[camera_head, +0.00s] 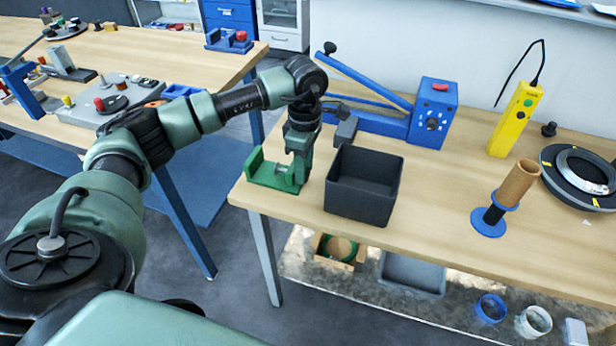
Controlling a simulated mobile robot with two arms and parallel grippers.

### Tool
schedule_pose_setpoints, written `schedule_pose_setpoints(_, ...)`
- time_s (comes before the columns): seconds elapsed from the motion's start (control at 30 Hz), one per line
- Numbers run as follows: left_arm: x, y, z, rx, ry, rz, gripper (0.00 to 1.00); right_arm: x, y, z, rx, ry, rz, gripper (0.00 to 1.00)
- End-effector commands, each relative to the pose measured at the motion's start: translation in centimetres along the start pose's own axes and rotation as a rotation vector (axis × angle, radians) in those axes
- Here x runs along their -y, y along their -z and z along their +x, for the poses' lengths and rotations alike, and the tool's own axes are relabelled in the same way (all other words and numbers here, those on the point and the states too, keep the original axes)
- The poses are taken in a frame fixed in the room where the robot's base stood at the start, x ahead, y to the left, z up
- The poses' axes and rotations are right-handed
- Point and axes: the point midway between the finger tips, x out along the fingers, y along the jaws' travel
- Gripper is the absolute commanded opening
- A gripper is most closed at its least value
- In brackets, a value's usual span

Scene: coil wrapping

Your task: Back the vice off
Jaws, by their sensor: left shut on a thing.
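A small green vice (262,172) stands at the left end of the right-hand table, close to its edge. It has a flat base and an upright jaw at its left end. My left gripper (298,172) points down at the vice's right end. It is shut on a part of the vice there, and its fingers hide the held part. How wide the vice's gap stands cannot be told exactly. My right gripper is not in view.
A black open bin (364,186) stands just right of the vice. Behind are a blue lever device (432,112) and a dark grey block (346,131). Farther right are a yellow controller (515,120), a brown roll on a blue stand (517,183) and a black ring (585,178).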

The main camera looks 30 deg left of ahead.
Motion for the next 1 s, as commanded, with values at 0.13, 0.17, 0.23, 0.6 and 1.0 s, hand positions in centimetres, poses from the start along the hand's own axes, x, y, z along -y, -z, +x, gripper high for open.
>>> schedule_pose_setpoints(0.13,0.1,0.1,0.0,-0.001,-0.023,-0.002,0.08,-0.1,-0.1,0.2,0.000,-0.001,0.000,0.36)
schedule_pose_setpoints(0.17,0.1,0.1,0.0,-0.001,-0.023,-0.002,0.08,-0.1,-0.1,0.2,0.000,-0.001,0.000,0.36)
schedule_pose_setpoints(0.23,0.1,0.1,0.0,-0.001,-0.022,-0.002,0.08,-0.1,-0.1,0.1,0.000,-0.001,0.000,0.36)
schedule_pose_setpoints(0.6,0.7,0.2,1.1,-0.003,-0.229,0.002,0.08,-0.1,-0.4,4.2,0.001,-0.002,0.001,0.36)
schedule_pose_setpoints(1.0,0.9,0.1,0.2,-0.003,-0.341,-0.003,0.08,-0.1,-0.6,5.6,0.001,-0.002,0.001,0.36)
